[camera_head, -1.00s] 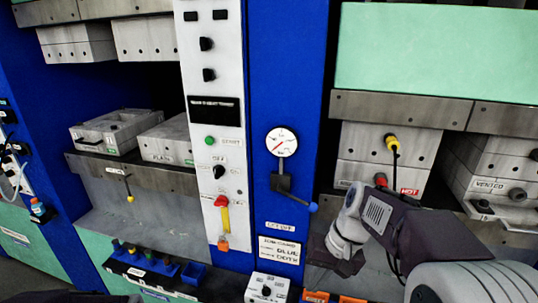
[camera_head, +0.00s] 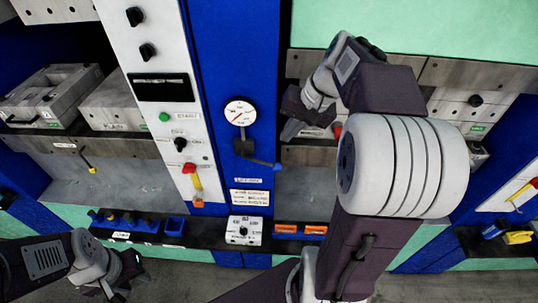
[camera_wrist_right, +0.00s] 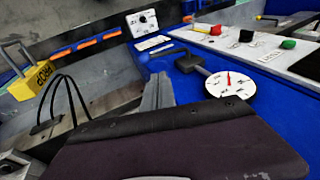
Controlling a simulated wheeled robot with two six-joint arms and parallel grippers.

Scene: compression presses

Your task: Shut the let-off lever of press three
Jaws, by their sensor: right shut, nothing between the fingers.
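The let-off lever (camera_head: 262,162) is a dark arm with a blue end. It slants down and right from a dark valve block (camera_head: 243,147) under a round white gauge (camera_head: 239,111) on the blue column. In the right wrist view the lever (camera_wrist_right: 168,51), its block (camera_wrist_right: 189,63) and the gauge (camera_wrist_right: 229,88) lie just beyond the fingers. My right gripper (camera_head: 290,130) is shut and empty, to the right of the lever and a little above it, apart from it. It also shows in the right wrist view (camera_wrist_right: 158,93). My left gripper (camera_head: 122,284) is far off at lower left, its jaws unclear.
A white control panel (camera_head: 165,95) with knobs and a red-yellow handle (camera_head: 192,178) stands left of the column. A white box (camera_head: 244,231) and orange pieces (camera_head: 300,228) sit below. My right arm covers much of the right-hand press. A yellow padlock-like tag (camera_wrist_right: 38,80) hangs nearby.

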